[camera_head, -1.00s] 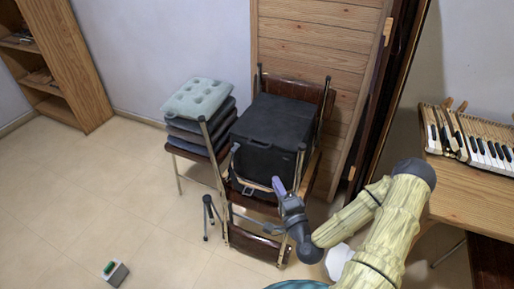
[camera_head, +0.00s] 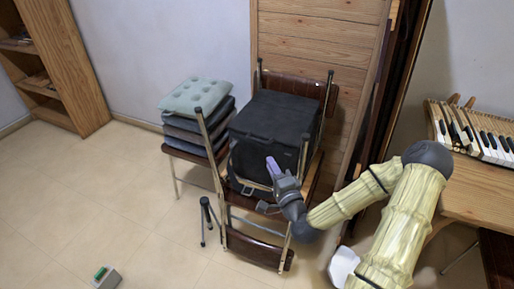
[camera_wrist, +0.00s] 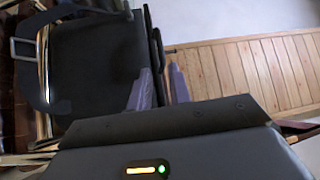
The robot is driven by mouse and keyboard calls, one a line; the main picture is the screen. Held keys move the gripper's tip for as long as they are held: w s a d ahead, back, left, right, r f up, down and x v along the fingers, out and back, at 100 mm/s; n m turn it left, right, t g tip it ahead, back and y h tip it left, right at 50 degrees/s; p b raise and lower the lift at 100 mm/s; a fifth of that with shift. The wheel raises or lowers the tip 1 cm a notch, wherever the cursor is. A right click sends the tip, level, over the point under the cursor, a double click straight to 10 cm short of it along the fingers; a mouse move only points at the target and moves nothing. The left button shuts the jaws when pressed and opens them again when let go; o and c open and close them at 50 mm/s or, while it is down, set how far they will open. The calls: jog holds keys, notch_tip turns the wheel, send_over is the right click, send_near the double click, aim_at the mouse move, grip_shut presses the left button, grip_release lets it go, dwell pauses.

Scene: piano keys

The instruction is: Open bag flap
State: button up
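The black bag (camera_head: 270,117) sits upright on a folding chair, its flat top facing up and its front lid edge showing. A buckle (camera_head: 248,190) hangs at its lower front. In the wrist view the dark bag (camera_wrist: 95,60) fills the left, with a strap and buckle (camera_wrist: 27,47) at far left. My gripper (camera_head: 270,164) is at the bag's front in the head view. In the wrist view its two purple fingers (camera_wrist: 160,86) stand apart, with a dark bag edge just beyond or between them. I cannot tell whether they touch it.
The chair frame (camera_head: 209,135) rises around the bag. Stacked cushions (camera_head: 197,97) stand left of it. A wooden panel (camera_head: 310,45) is behind. A piano keyboard (camera_head: 480,135) lies on a desk at right. A small tripod (camera_head: 206,215) stands on the floor. Floor at left is mostly free.

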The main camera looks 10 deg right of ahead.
aim_at(257, 140)
jog(key=shift+w+a+f+b, duration=0.1)
jog(key=shift+w+f+b, duration=0.1)
jog(key=shift+b, duration=0.6)
jog(key=x, duration=1.1)
jog(key=shift+w+a+r, duration=0.15)
jog(key=shift+w+r, duration=0.05)
jog(key=shift+w, duration=0.1)
grip_shut()
